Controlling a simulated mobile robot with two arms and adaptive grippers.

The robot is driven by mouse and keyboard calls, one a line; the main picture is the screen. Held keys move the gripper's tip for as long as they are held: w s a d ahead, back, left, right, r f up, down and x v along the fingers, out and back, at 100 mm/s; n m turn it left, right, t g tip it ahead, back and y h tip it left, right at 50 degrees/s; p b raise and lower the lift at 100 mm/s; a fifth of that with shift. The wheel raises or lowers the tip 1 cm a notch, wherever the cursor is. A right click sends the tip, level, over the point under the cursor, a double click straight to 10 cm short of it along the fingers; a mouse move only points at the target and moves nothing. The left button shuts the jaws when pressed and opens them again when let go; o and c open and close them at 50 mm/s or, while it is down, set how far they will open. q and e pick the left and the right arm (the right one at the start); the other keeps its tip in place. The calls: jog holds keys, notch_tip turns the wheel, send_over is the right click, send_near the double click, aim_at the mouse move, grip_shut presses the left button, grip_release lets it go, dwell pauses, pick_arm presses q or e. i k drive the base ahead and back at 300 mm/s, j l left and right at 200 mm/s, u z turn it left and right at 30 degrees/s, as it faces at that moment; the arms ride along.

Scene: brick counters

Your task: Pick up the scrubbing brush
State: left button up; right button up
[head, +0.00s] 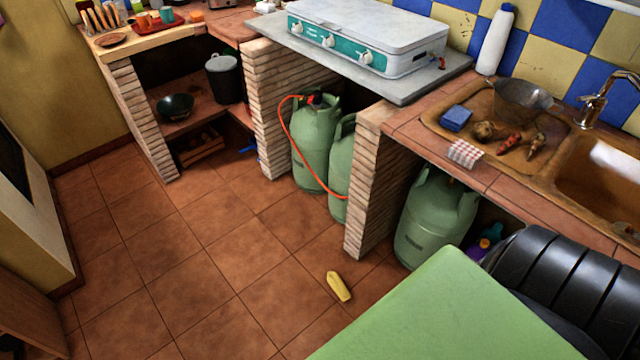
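No object shows clearly as a scrubbing brush. A small, elongated yellow object (339,287) lies alone on the tiled floor, right of centre. It may be the brush, but I cannot make out bristles. Neither of my grippers is in view.
A green flat surface (450,315) fills the lower right, beside a black ribbed object (570,285). Green gas bottles (436,222) stand under the brick counter. The counter holds a stove (365,40) and a sink (600,185). The tiled floor (200,270) is mostly clear.

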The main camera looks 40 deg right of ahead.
aim_at(338, 284)
jog(key=i+j+z, duration=0.1)
jog(key=i+z, duration=0.3)
jog(key=i+j+z, duration=0.2)
jog(key=i+z, duration=0.15)
jog(key=i+j+z, duration=0.4)
jog(key=i+l, duration=0.05)
jog(key=i, duration=0.05)
